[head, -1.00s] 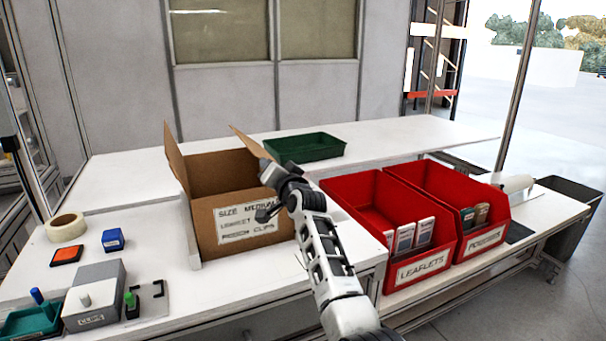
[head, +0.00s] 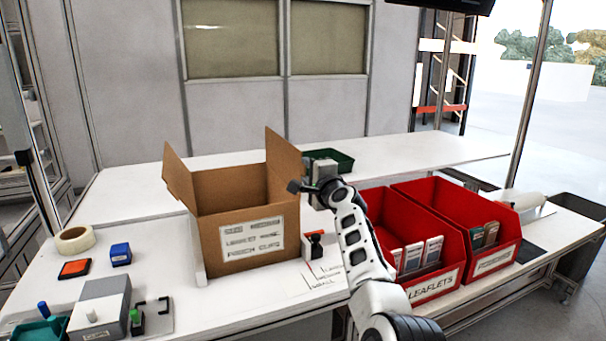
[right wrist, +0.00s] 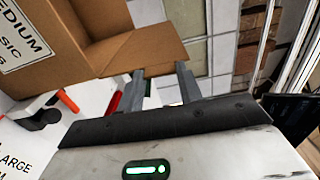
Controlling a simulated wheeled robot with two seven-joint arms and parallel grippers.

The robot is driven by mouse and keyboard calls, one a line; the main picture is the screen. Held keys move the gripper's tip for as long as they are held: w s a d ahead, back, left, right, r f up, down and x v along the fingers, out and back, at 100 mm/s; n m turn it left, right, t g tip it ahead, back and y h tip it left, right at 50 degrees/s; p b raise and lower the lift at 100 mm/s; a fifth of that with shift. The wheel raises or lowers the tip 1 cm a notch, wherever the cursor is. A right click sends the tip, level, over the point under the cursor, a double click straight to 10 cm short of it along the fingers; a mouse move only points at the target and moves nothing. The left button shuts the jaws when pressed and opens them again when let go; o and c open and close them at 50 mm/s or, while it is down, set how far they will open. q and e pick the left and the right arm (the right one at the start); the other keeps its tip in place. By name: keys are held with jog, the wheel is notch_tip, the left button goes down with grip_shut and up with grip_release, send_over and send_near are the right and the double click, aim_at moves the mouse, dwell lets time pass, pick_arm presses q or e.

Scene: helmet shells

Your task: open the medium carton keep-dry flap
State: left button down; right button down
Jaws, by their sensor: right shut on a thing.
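The medium carton (head: 238,242) is a brown box with a white size label, standing upright on the white table. Its left flap (head: 178,178) stands up and leans outward. Its right flap (head: 283,165) stands nearly upright; in the right wrist view the flap (right wrist: 140,48) reaches the fingers. My right gripper (head: 297,187) is at the outer side of this flap. In the right wrist view its fingers (right wrist: 163,84) are a little apart at the flap's edge and are shut on it, though the contact is hard to see. The carton's inside is mostly hidden. My left gripper is not in view.
Red bins (head: 425,292) of leaflets and other items stand right of my arm. A green tray (head: 335,160) is behind. Tape (head: 75,240), a blue block (head: 120,254) and a grey box (head: 100,308) are at left.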

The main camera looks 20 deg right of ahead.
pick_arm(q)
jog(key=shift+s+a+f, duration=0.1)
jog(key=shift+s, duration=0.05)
pick_arm(e)
jog(key=shift+d+f+m, duration=0.15)
jog(key=shift+d+m, duration=0.8)
jog(key=shift+m, duration=0.25)
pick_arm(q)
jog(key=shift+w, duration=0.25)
pick_arm(e)
jog(key=c, duration=0.9)
grip_release()
jog(key=shift+d, duration=0.1)
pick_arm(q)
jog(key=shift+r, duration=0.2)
pick_arm(e)
jog(key=shift+s, duration=0.1)
pick_arm(q)
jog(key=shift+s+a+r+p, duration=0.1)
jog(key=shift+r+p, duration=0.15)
jog(key=shift+p, duration=0.5)
pick_arm(e)
jog(key=s, duration=1)
jog(key=s+d, duration=0.1)
jog(key=s, duration=0.4)
jog(key=shift+s, duration=0.35)
